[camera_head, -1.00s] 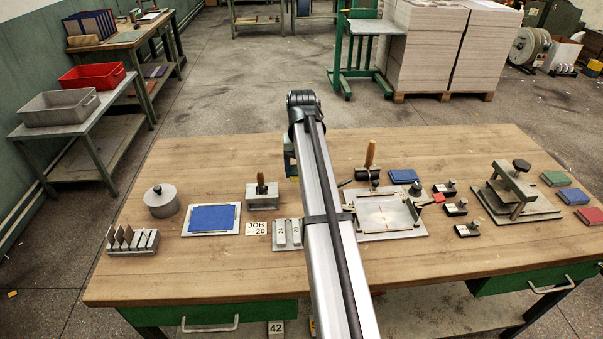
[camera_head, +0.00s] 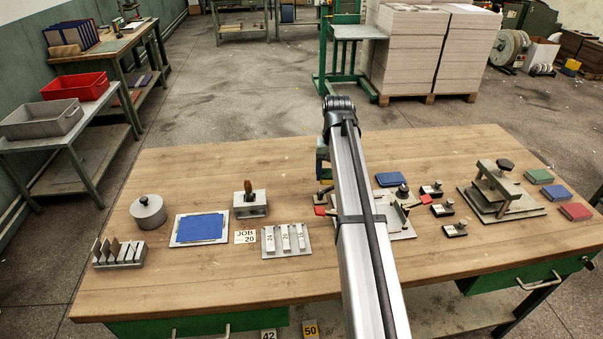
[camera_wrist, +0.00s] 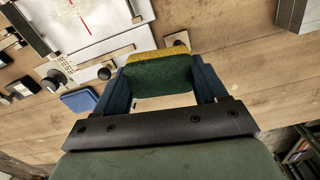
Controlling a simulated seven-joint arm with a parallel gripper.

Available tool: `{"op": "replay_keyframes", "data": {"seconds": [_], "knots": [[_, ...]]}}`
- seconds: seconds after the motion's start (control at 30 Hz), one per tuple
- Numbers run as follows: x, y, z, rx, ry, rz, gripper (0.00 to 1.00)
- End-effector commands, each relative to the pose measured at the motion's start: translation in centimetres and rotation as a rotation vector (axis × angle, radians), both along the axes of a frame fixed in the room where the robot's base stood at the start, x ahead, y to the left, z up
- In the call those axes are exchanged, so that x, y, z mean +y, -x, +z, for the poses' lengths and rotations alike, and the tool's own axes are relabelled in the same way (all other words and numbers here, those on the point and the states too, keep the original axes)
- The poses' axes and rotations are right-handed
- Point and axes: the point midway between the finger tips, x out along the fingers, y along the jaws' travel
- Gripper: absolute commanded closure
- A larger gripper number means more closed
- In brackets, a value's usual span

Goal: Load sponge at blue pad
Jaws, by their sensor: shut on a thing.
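The sponge (camera_wrist: 163,76), dark green with a yellow layer along its far edge, is held between the two blue fingers of my gripper (camera_wrist: 162,72) in the wrist view. Bare wood of the bench shows beyond and below it. A flat blue pad (camera_head: 200,228) lies on a white plate (camera_head: 178,241) on the left part of the bench, well left of my arm. The blue pad is outside the wrist view.
A weighing-style block row (camera_head: 287,253) and a handled block (camera_head: 250,207) stand between arm and pad. A round lidded pot (camera_head: 148,213) and slotted rack (camera_head: 120,256) are further left.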

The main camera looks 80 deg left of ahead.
Motion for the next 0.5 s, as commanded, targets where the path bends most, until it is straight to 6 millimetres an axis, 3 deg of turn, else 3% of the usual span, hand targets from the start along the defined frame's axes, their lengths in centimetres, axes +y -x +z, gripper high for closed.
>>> {"op": "replay_keyframes", "data": {"seconds": [0.03,0.2,0.5], "knots": [[0.3,-2.4,-0.1,0.000,0.002,-0.025,0.53],[1.0,-9.2,-0.4,0.001,0.008,-0.098,0.53],[2.7,-19.3,-0.8,0.004,0.015,-0.178,0.53]]}}
